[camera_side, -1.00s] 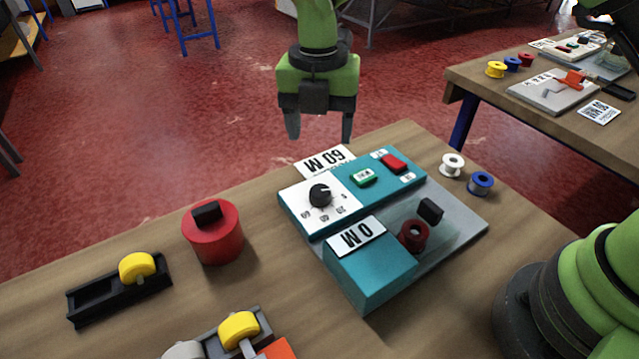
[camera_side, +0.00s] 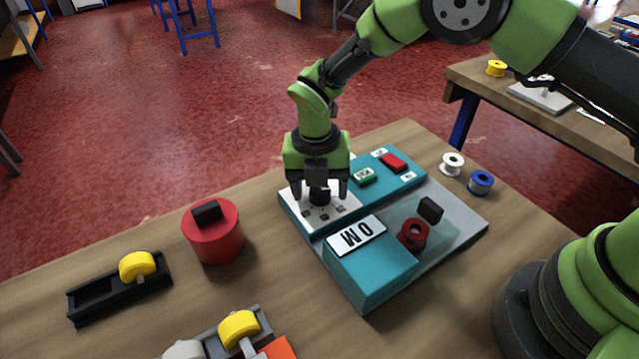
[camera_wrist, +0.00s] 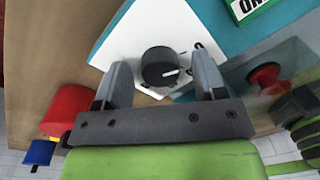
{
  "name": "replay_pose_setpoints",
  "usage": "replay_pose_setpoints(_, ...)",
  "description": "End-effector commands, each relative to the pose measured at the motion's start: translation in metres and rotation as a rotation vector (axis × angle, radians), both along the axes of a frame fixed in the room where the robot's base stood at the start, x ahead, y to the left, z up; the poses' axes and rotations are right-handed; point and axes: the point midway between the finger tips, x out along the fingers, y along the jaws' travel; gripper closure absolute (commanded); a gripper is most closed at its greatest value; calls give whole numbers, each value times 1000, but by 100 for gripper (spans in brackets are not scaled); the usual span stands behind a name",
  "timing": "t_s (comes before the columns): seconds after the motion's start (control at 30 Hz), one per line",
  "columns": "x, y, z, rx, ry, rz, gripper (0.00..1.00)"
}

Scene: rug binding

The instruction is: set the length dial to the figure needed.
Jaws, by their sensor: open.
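The length dial is a black knob (camera_side: 320,196) on a white plate (camera_side: 301,211) at the left end of the teal machine (camera_side: 400,188). My gripper (camera_side: 320,197) is right above the plate, with one finger on each side of the knob. In the wrist view the knob (camera_wrist: 160,66) sits between the open fingers (camera_wrist: 160,85), apart from both. A white pointer mark shows on the knob, pointing right in that view. Most figures round the dial are hidden by my gripper.
The machine has a green button (camera_side: 364,174), a red switch (camera_side: 393,161) and a dark red spool (camera_side: 413,234). White (camera_side: 452,163) and blue (camera_side: 481,182) spools stand to its right. A red cylinder (camera_side: 213,236) and a black holder with a yellow wheel (camera_side: 137,266) stand left.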

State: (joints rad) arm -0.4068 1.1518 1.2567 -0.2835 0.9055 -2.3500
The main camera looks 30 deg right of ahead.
Motion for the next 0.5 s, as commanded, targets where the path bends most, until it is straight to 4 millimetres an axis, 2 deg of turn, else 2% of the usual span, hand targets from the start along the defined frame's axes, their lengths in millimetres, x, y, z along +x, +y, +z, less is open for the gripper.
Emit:
replay_pose_setpoints(0.13,0,0,0,0,0,0,35)
replay_pose_setpoints(0.17,0,0,0,0,0,0,40)
replay_pose_setpoints(0.3,0,0,0,0,0,0,72)
replay_pose_setpoints(0.37,0,0,0,0,0,0,85)
replay_pose_setpoints(0.5,0,0,1,1,1,-2,85)
